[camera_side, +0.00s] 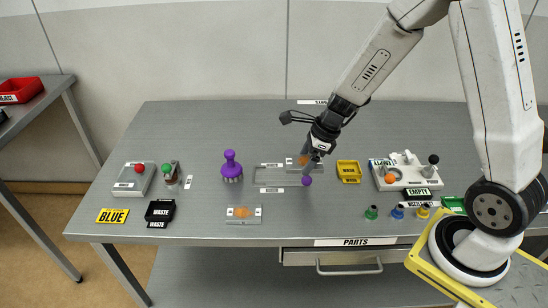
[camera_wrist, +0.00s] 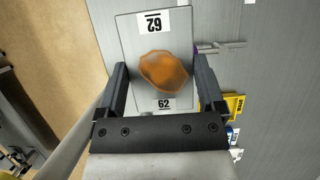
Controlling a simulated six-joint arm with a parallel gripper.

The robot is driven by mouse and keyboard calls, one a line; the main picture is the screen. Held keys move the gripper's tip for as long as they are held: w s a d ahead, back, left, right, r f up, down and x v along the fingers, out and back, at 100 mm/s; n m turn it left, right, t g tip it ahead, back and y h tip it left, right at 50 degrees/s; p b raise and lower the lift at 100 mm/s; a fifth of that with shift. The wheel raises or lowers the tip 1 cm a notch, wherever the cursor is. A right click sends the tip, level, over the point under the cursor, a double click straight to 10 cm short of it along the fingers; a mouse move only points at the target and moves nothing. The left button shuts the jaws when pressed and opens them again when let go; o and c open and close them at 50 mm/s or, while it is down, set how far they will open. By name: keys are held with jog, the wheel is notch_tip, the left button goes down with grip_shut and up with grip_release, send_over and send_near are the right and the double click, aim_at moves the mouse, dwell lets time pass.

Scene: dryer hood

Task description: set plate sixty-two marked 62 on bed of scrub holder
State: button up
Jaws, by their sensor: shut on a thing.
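Plate sixty-two (camera_wrist: 146,93) is a grey plate with two white "62" labels and an orange-brown patch in its middle. My gripper (camera_wrist: 160,68) is shut on its two long sides. In the side view my gripper (camera_side: 307,163) points down at the right end of a flat grey frame with pale labels (camera_side: 268,177), seemingly the scrub holder. A purple ball (camera_side: 307,181) is just in front of the fingers. The held plate is partly hidden there, and I cannot tell its height above the holder.
A second plate with an orange patch (camera_side: 243,214) lies near the front edge. A purple-handled brush (camera_side: 231,166) stands left of the frame. A yellow bin (camera_side: 348,171) and a grey lever box (camera_side: 405,172) are at right. A red-button box (camera_side: 135,179) is at left.

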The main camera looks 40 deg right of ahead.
jog(key=w+f, duration=0.4)
jog(key=w, duration=0.4)
send_over(271, 176)
jog(key=s, duration=0.2)
jog(key=f, duration=0.3)
jog(key=shift+d+f, duration=0.25)
jog(key=shift+f, duration=0.1)
jog(key=shift+w+f, duration=0.45)
jog(key=shift+f, duration=0.05)
jog(key=shift+w+f, duration=0.1)
jog(key=shift+w+f, duration=0.1)
jog(key=shift+f, duration=0.1)
jog(key=shift+w+f, duration=0.1)
jog(key=shift+f, duration=1.4)
jog(key=shift+f, duration=0.2)
jog(key=o, duration=1.2)
jog(key=shift+f, duration=0.1)
